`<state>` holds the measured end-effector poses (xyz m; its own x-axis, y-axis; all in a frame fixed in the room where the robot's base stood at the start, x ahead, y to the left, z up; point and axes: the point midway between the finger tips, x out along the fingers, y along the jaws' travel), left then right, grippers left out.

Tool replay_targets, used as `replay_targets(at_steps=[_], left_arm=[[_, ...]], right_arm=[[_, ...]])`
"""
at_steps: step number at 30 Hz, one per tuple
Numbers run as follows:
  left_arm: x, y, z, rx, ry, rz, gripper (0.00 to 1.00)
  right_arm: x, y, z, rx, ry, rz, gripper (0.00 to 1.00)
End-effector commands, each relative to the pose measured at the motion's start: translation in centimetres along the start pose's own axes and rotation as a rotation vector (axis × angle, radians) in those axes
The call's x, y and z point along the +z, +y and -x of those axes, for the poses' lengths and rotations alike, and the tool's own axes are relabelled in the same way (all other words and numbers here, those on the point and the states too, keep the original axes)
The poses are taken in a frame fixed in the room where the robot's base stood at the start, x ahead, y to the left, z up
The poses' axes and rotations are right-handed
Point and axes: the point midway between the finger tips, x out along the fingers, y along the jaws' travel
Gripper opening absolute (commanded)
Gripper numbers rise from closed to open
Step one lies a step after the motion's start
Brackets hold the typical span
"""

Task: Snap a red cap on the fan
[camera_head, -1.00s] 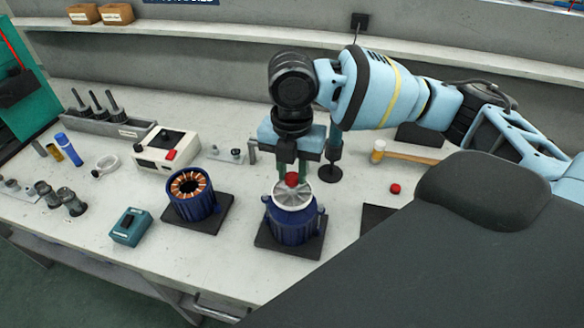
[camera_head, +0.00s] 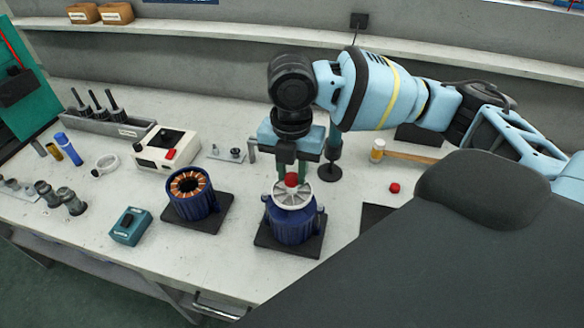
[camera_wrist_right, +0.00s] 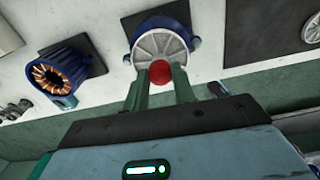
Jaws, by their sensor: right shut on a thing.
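The fan (camera_head: 293,197) is a pale grey spoked disc on top of a blue motor housing (camera_head: 290,226), which stands on a dark square pad. My right gripper (camera_head: 291,178) points down over the fan, its green fingers shut on a red cap (camera_head: 291,181). The cap is at the fan's middle in the head view; whether it touches the hub I cannot tell. In the right wrist view the cap (camera_wrist_right: 160,73) sits between the fingertips, in front of the fan (camera_wrist_right: 161,46). A second red cap (camera_head: 394,188) lies loose on the bench. My left gripper is out of view.
A blue housing with copper windings (camera_head: 190,185) stands on a pad to the left. A mallet (camera_head: 400,154) lies behind the loose cap. A white box with a red button (camera_head: 167,150) and a teal device (camera_head: 130,226) are further left.

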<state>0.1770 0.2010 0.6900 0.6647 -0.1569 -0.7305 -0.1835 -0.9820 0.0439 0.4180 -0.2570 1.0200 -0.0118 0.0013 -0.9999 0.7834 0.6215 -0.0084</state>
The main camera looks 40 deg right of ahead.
Motion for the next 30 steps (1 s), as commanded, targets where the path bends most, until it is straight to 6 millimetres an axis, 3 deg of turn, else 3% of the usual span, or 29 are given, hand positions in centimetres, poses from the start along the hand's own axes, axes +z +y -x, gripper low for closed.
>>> replay_targets(at_steps=[30], left_arm=[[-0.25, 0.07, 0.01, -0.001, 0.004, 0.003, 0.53]], right_arm=[[-0.02, 0.01, -0.63, 0.0, 0.001, 0.0, 0.13]])
